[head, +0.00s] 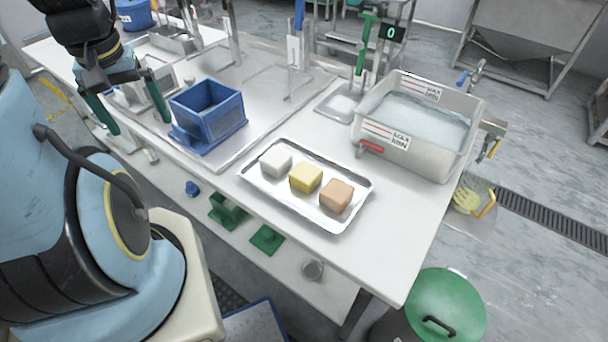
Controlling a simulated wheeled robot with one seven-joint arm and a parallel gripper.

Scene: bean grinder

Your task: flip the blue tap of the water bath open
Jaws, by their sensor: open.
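A red handle (371,147) sits on the tub's near left side. Whether the blue tap is open or shut is too small to tell. My gripper (141,125) is at the upper left, with its two green fingers spread and nothing between them. It is far from the bath.
A steel tray (270,198) with white, yellow and brown blocks lies in front of the bath. A blue bin (207,115) stands near my gripper. A green-lidded bin (445,300) stands on the floor at right.

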